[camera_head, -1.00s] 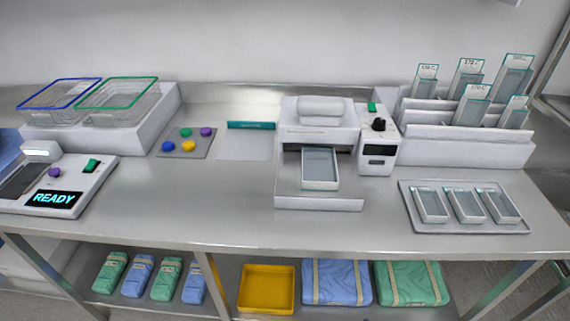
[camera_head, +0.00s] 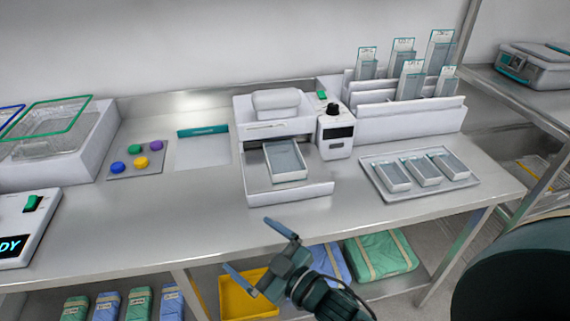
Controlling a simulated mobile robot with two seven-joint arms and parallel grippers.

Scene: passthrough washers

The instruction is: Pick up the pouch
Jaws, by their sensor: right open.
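Several flat clear-and-white pouches with teal edges are in view. One pouch (camera_head: 285,160) lies in the opening of the white sealer machine (camera_head: 290,196) at the middle of the bench. Three more lie side by side on a metal tray (camera_head: 384,193) at the right: left pouch (camera_head: 393,177), middle pouch (camera_head: 422,171), right pouch (camera_head: 450,166). Others stand upright in a white rack (camera_head: 410,121), such as the tall pouch (camera_head: 438,52). My right gripper (camera_head: 245,243) is open and empty, in front of the sealer and apart from every pouch. My left gripper is out of view.
A control box (camera_head: 335,135) adjoins the sealer. Coloured buttons (camera_head: 136,158) and a wire basket (camera_head: 50,135) are at left. A yellow bin (camera_head: 235,300) and green pack (camera_head: 381,255) sit on the lower shelf. The bench front (camera_head: 160,230) is clear.

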